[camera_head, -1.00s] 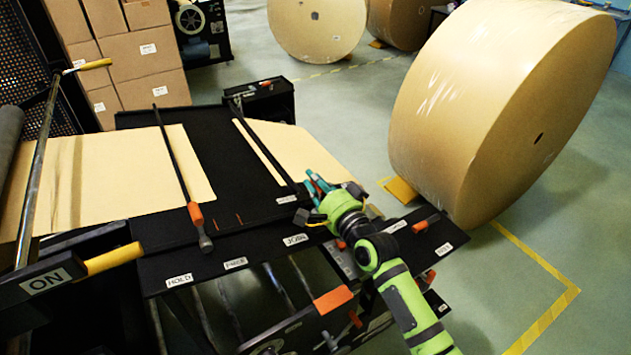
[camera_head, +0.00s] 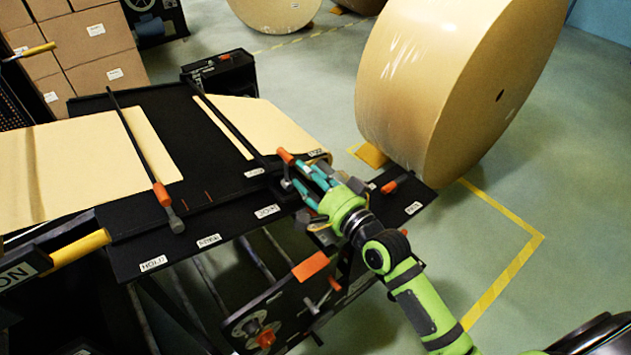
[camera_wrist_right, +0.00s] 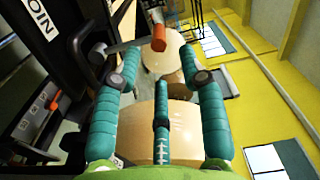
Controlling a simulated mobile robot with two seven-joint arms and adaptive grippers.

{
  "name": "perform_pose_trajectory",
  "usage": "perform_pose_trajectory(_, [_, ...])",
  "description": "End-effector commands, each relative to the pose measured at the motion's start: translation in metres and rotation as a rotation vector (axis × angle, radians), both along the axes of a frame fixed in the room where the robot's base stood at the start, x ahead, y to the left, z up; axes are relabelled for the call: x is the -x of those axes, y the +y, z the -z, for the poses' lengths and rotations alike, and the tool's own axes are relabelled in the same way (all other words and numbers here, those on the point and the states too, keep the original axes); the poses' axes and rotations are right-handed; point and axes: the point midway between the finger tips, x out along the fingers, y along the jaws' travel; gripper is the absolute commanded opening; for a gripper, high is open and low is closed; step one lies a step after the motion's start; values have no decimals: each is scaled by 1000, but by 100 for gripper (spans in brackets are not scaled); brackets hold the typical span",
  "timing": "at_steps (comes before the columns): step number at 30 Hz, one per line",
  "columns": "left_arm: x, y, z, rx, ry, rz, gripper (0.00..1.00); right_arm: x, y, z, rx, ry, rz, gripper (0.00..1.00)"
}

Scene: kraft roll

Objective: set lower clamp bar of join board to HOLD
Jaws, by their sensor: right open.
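The black join board (camera_head: 215,215) carries two dark clamp bars with orange grips. The left bar (camera_head: 136,142) ends in an orange grip near the HOLD and FREE labels on the front edge. The right bar (camera_head: 228,124) ends in an orange grip (camera_head: 285,157) close to my right gripper (camera_head: 303,174). I cannot tell by label which bar is the lower one. My right gripper is open, its teal fingers at the right bar's end. In the right wrist view, an orange grip (camera_wrist_right: 159,37) lies just beyond and between the fingertips (camera_wrist_right: 145,52). My left gripper is not in view.
Kraft paper sheets (camera_head: 90,165) lie on the board. A large kraft roll (camera_head: 450,85) stands behind right. Another orange handle (camera_head: 389,187) lies right of my gripper. An orange-handled lever (camera_head: 310,266) sits below the board. Yellow-marked floor at the right is clear.

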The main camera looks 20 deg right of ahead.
Motion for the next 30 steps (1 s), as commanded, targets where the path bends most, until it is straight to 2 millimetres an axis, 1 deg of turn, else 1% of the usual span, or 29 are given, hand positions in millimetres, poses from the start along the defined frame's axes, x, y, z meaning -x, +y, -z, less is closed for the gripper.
perform_pose_trajectory(1, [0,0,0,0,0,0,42,8,-2,1,0,1,-1,42])
perform_pose_trajectory(3, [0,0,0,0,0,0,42,15,-5,1,0,1,-1,42])
perform_pose_trajectory(7, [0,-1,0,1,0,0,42,21,-8,0,1,0,0,42])
perform_pose_trajectory(23, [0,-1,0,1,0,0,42,23,-7,1,6,2,-2,42])
perform_pose_trajectory(26, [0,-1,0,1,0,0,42,30,-3,12,77,33,-17,42])
perform_pose_trajectory(29, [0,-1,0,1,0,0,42,51,6,40,262,112,-61,42])
perform_pose_trajectory(30, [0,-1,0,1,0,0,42,64,9,55,366,156,-91,42])
